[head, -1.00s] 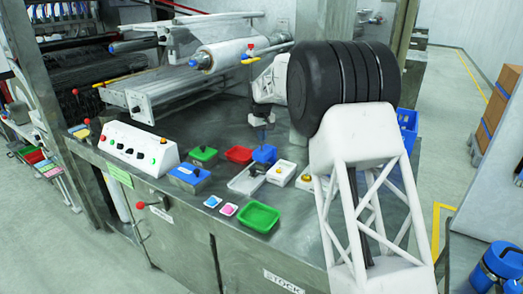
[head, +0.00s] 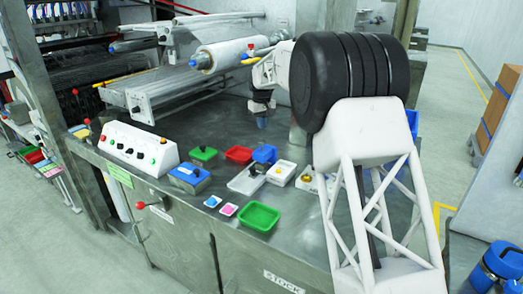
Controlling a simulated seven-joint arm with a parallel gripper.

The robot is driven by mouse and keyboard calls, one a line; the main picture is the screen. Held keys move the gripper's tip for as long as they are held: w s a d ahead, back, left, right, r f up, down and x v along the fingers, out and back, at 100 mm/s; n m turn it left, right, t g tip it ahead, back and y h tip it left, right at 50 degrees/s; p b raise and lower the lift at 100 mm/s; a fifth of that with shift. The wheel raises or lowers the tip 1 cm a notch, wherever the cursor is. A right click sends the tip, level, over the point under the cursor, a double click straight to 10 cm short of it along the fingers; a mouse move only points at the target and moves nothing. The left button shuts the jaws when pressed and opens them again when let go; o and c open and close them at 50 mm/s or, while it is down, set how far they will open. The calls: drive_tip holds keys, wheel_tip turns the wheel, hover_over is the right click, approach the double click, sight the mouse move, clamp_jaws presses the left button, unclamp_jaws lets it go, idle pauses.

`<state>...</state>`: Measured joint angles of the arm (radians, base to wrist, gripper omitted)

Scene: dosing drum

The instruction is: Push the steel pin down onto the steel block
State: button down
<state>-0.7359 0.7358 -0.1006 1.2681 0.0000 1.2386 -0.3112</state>
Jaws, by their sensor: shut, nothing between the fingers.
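My gripper (head: 262,122) points down above the bench and is shut, with nothing seen in it. It hangs in the air behind and above the blue bin, clear of everything on the bench. A light grey block (head: 243,184) lies on the bench in front of the blue bin. It looks like the steel block. A small dark piece (head: 257,169) stands at its back right; it may be the steel pin. It is too small to tell how deep it sits. My arm covers the bench to the right.
A blue bin (head: 265,153), a red tray (head: 239,154) and a green tray (head: 259,217) stand around the grey block. Green, blue and white blocks with knobs are nearby. A white control box (head: 138,146) and a roller machine (head: 190,80) stand at left and behind.

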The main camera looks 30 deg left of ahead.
drive_tip(key=shift+r, duration=0.5)
idle(0.3)
